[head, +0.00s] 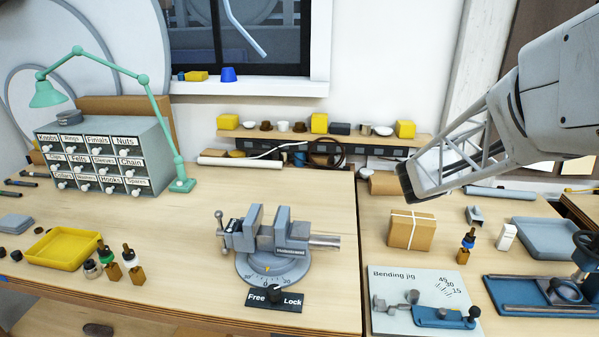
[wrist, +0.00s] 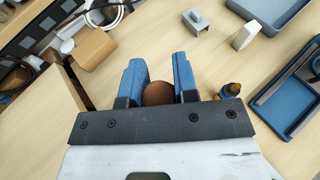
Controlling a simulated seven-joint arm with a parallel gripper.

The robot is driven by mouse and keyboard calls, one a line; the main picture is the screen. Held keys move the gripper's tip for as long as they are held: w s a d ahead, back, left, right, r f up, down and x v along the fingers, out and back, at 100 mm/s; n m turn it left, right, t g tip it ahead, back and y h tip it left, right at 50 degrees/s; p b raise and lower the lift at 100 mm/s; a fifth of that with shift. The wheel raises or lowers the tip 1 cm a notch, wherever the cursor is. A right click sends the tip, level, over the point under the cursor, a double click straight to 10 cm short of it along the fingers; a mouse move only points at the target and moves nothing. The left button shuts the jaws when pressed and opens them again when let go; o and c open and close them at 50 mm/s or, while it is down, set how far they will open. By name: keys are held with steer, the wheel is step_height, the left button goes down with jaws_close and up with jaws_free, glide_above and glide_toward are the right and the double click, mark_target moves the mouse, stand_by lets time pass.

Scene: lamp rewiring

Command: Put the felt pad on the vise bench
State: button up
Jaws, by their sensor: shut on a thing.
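My gripper (wrist: 158,80) is shut on a brown, round-edged piece (wrist: 158,94), seen between its two blue fingers in the wrist view. This may be the felt pad; its full shape is hidden by the gripper body. In the head view my gripper (head: 405,184) is raised above the back of the right-hand bench, and the held piece cannot be made out there. The vise bench (head: 190,270) is the wooden bench on the left. The grey vise (head: 268,240) stands on it near its right side, behind a Free/Lock plate (head: 274,298).
A string-tied box (head: 411,231), dropper bottle (head: 467,246), bending jig (head: 425,302) and grey tray (head: 547,238) occupy the right bench. The left bench holds a drawer cabinet (head: 105,160), green lamp (head: 164,115) and yellow tray (head: 62,249). Bare wood lies behind and left of the vise.

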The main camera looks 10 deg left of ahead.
steer(key=w+a+n+t+y, duration=0.15)
steer(key=w+a, duration=0.25)
steer(key=a, duration=1.1)
steer(key=w+a+n+y, duration=0.2)
steer(key=w+a+y, duration=0.1)
steer(key=a, duration=1.2)
steer(key=w+a+n+t+y, duration=0.15)
steer(key=w+a, duration=0.25)
steer(key=a, duration=1.1)
steer(key=s+a+f+n+y, duration=0.15)
steer(key=s+a, duration=0.25)
steer(key=a, duration=0.9)
steer(key=s+a+n+y, duration=0.2)
steer(key=s+a, duration=0.2)
steer(key=a, duration=0.8)
steer(key=s+a+f+n+y, duration=0.15)
steer(key=s+a, duration=0.25)
steer(key=a, duration=0.9)
steer(key=shift+g, duration=0.4)
step_height(320, 180, down, 4)
steer(key=shift+w+a+f, duration=0.1)
steer(key=shift+a+f, duration=0.05)
steer(key=shift+f, duration=0.1)
steer(key=shift+f, duration=2)
